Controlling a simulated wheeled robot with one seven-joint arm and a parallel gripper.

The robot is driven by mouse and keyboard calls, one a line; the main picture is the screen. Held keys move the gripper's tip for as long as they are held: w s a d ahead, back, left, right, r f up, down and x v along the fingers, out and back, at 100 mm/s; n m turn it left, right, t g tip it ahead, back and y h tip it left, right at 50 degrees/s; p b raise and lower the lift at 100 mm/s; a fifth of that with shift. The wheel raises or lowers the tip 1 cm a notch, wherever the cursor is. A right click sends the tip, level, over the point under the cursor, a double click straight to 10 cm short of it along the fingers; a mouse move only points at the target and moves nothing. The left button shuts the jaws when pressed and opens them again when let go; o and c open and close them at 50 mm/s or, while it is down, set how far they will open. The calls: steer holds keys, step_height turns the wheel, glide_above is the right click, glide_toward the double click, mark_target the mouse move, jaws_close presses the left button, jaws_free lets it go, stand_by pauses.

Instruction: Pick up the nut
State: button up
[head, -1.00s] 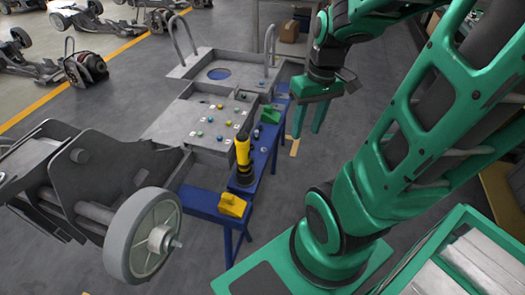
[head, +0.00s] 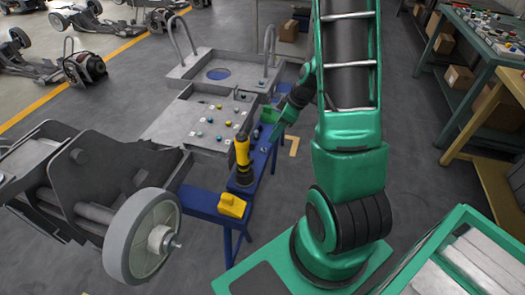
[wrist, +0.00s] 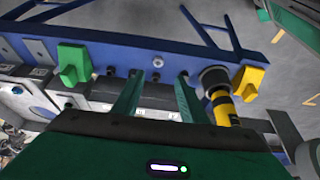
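My gripper (wrist: 159,76) is open, with its two green fingers spread over the blue bench in the wrist view. A small grey metal piece that looks like the nut (wrist: 157,62) is on the bench, just beyond the gap between the fingertips. No finger visibly touches it. In the head view my gripper (head: 273,136) is low by the blue bench (head: 203,201). The small grey piece (head: 263,149) shows there near the fingers, too small to make out its shape.
A yellow-and-black tool (head: 242,155) stands close beside the fingers, right of them in the wrist view (wrist: 222,103). A yellow block (head: 232,204) and a green block (wrist: 72,65) also sit on the bench. A grey chassis with a wheel (head: 140,237) is at the left.

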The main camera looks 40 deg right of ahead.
mark_target(266, 149)
steer(key=shift+x, duration=5)
steer(key=shift+w+d, duration=0.15)
steer(key=c, duration=1)
